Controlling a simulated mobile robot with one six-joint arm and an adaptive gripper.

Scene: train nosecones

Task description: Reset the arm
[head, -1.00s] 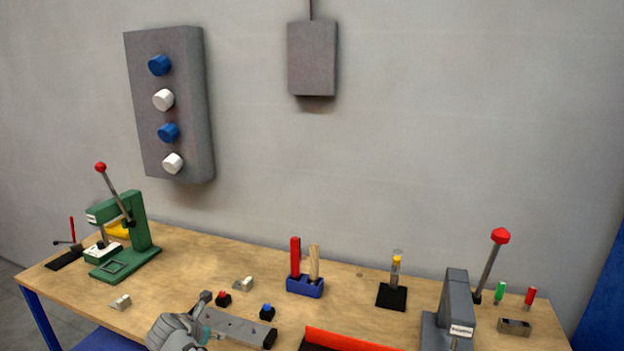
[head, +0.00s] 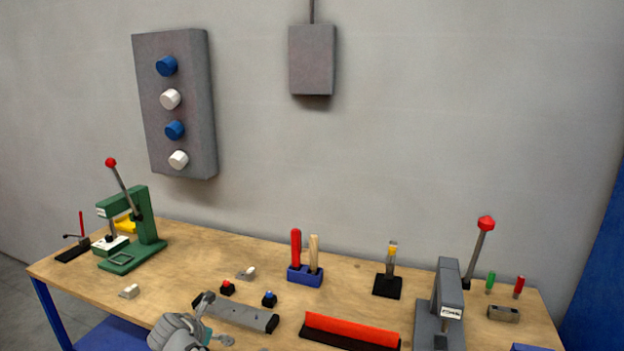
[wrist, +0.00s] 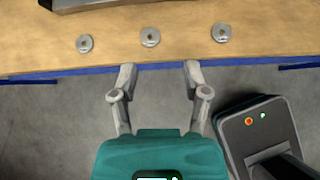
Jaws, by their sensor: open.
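My gripper (wrist: 158,80) is open and empty in the wrist view, its two grey fingers spread apart. In that view it is over the grey floor by the blue front edge of the wooden workbench (wrist: 190,55). In the head view, part of my gripper and wrist (head: 180,332) shows at the bottom, left of centre, in front of the grey bar (head: 236,315) on the bench. The rest of my arm is out of that picture.
A green press (head: 135,235) stands at the left and a grey press (head: 440,308) at the right. A red-topped block (head: 350,330) lies at the front. Three round metal pieces, one in the middle (wrist: 150,37), lie near the bench edge.

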